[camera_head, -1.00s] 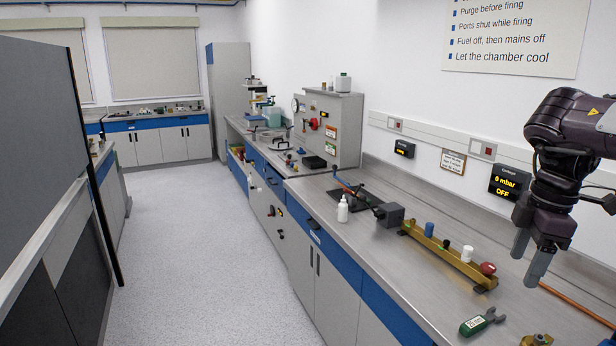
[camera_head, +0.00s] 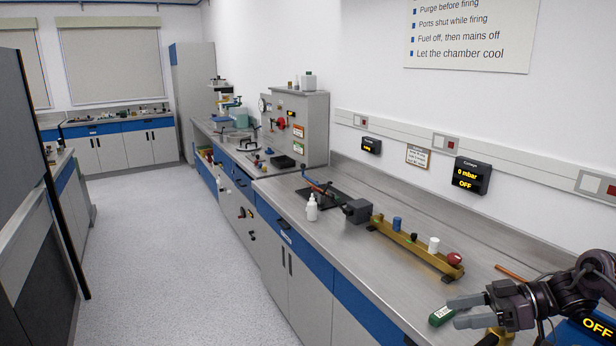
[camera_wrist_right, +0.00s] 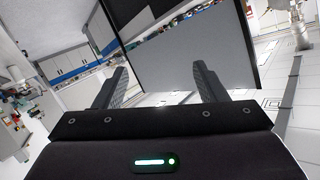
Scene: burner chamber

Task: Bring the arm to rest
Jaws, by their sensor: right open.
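My right gripper (camera_head: 466,312) is low at the bottom right of the head view, over the near end of the bench. Its two fingers point left and stand apart. In the right wrist view the fingers (camera_wrist_right: 158,88) are spread with nothing between them. Beyond them stands a grey panel (camera_wrist_right: 190,55). A green-and-grey tool (camera_head: 441,315) lies by the fingertips in the head view, partly hidden by the gripper; I cannot tell whether they touch. My left gripper is not in view.
The steel bench (camera_head: 340,225) runs along the wall. It carries a white bottle (camera_head: 312,208), a brass rail (camera_head: 418,246) with small coloured parts, and a copper rod (camera_head: 511,272). A grey control cabinet (camera_head: 300,125) stands farther back. The floor (camera_head: 160,250) at left is clear.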

